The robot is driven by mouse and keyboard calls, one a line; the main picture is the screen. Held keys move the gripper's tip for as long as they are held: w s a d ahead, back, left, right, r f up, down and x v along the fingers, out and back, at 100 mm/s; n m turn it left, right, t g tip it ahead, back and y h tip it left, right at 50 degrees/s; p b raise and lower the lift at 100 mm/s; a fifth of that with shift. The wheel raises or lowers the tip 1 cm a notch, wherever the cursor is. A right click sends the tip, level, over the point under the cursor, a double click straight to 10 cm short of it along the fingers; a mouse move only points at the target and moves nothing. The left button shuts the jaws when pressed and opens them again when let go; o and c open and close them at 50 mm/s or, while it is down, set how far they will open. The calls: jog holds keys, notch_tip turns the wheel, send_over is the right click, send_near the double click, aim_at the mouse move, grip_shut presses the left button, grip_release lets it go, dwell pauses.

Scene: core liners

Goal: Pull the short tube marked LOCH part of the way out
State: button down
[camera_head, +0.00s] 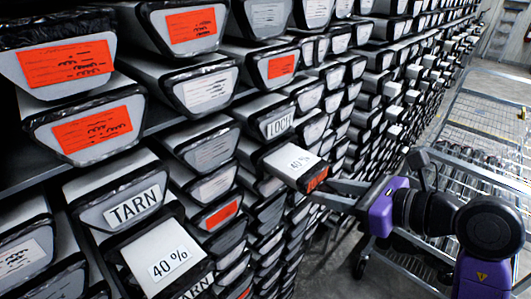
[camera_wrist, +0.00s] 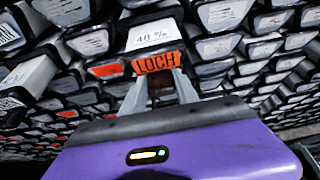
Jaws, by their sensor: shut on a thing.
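The short tube marked LOCH (camera_head: 296,161) sticks out of the rack, with "40 %" on its pale top and an orange end label. In the wrist view the orange LOCH end (camera_wrist: 155,63) faces me, with the "40 %" top (camera_wrist: 153,35) behind it. A white LOCH plate (camera_head: 278,124) sits on the rack just above the tube. My gripper (camera_head: 322,190) is at the tube's outer end and shut on it. In the wrist view my gripper's fingers (camera_wrist: 160,82) reach up to the lower part of that end. Their exact contact is partly hidden.
A tube with a TARN plate (camera_head: 134,206) is at the lower left, above another protruding "40 %" tube (camera_head: 166,257). Densely stacked tubes with white or orange labels fill the rack. A wire cart (camera_head: 490,110) stands on the right. An aisle floor strip shows between rack and cart.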

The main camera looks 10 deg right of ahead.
jog(key=shift+r, duration=0.15)
jog(key=shift+s+d, duration=0.3)
jog(key=shift+s, duration=0.05)
jog(key=s+d, duration=0.3)
jog(key=s, duration=0.2)
jog(key=shift+d, duration=0.35)
dwell(0.3)
jog(key=shift+s, duration=0.1)
